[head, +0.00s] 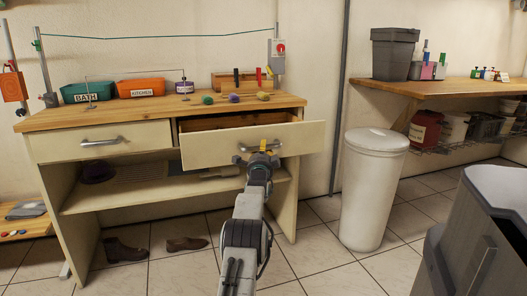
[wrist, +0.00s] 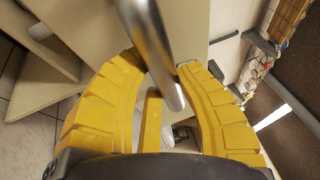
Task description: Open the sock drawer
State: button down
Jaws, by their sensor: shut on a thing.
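The workbench has two cream drawers side by side under its wooden top. The right drawer (head: 225,147) is pulled partway out, and its dark inside shows behind the front. The left drawer (head: 75,143) is closed, with a metal bar handle (head: 100,142). My gripper (head: 262,150) is at the front of the right drawer. Its yellow fingers are closed around the metal bar handle (wrist: 150,45), as the wrist view shows. The contents of the open drawer are mostly hidden. No label for socks is readable on either drawer.
On the bench top (head: 150,112) stand a green BATH bin (head: 87,92), an orange KITCHEN bin (head: 140,88) and several yarn balls. A white bin (head: 373,190) stands to the right. A grey container (head: 475,240) is at the front right. Shoes (head: 125,250) lie below the bench.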

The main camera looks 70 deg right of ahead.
jog(key=shift+a, duration=0.15)
jog(key=shift+w, duration=0.1)
jog(key=c, duration=1.2)
grip_release()
jog(key=o, duration=0.4)
jog(key=shift+c, duration=0.2)
jog(key=shift+a, duration=0.1)
jog(key=v, duration=1.1)
jog(key=shift+s+a, duration=0.25)
jog(key=shift+a, duration=0.1)
jog(key=shift+f, duration=0.1)
